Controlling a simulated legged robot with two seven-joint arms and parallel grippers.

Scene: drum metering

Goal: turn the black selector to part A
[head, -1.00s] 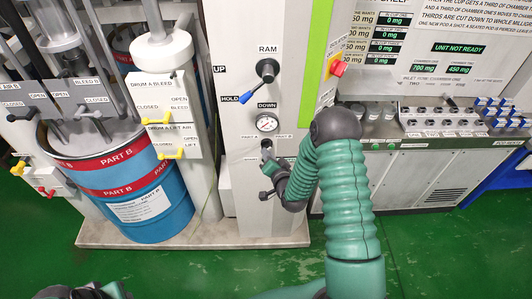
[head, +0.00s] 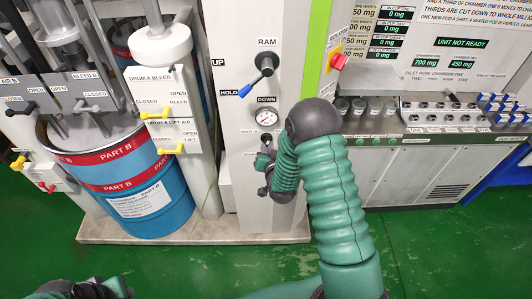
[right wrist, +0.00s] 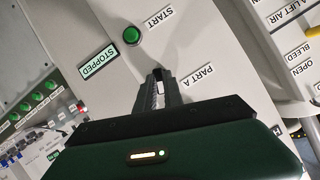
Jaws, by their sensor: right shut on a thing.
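The black selector is mostly hidden between the fingers of my right gripper (head: 265,154), on the grey column below the round gauge (head: 265,119). My right gripper is shut on it. The right wrist view shows the fingers (right wrist: 158,84) against the panel, with a sliver of dark handle at their tips. The selector's exact angle is hidden.
The black ram lever (head: 265,64) with a blue tip is above the gauge. A red stop button (head: 338,61) is to the upper right. A green START button (right wrist: 132,35) and a STOPPED display (right wrist: 98,61) are near the gripper. The blue Part B drum (head: 150,198) stands at left.

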